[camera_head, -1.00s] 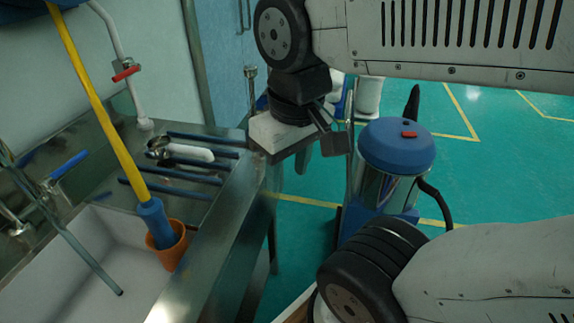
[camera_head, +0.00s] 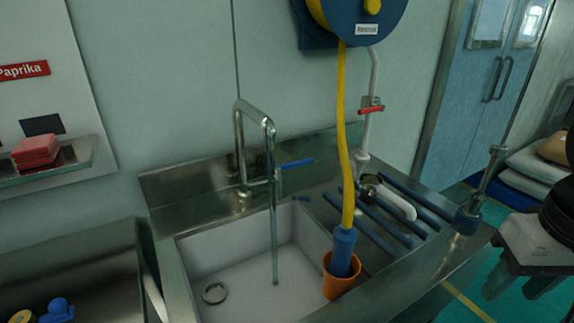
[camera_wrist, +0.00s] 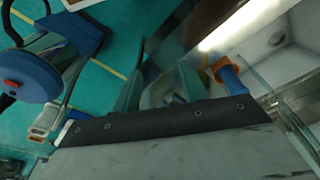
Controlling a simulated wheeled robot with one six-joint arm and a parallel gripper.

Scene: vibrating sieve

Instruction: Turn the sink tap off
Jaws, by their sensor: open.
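The sink tap (camera_head: 255,125) is a bent metal spout behind the white basin (camera_head: 235,250). Its blue lever (camera_head: 297,163) points right, roughly level. A thin clear stream (camera_head: 274,235) hangs straight from the spout into the basin and looks like running water. My gripper (camera_head: 520,284) is at the right edge of the head view, beyond the sink's right end and well apart from the tap. Its two fingers are spread and empty. In the wrist view my gripper (camera_wrist: 160,90) is open too; the tap lever cannot be made out there.
A yellow hose with a blue nozzle (camera_head: 342,252) hangs into an orange cup (camera_head: 338,283) right of the stream. A white pipe with a red lever (camera_head: 371,108) stands behind. A metal post (camera_head: 482,180) rises at the counter's right end. A blue-lidded machine (camera_wrist: 28,78) stands on the floor.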

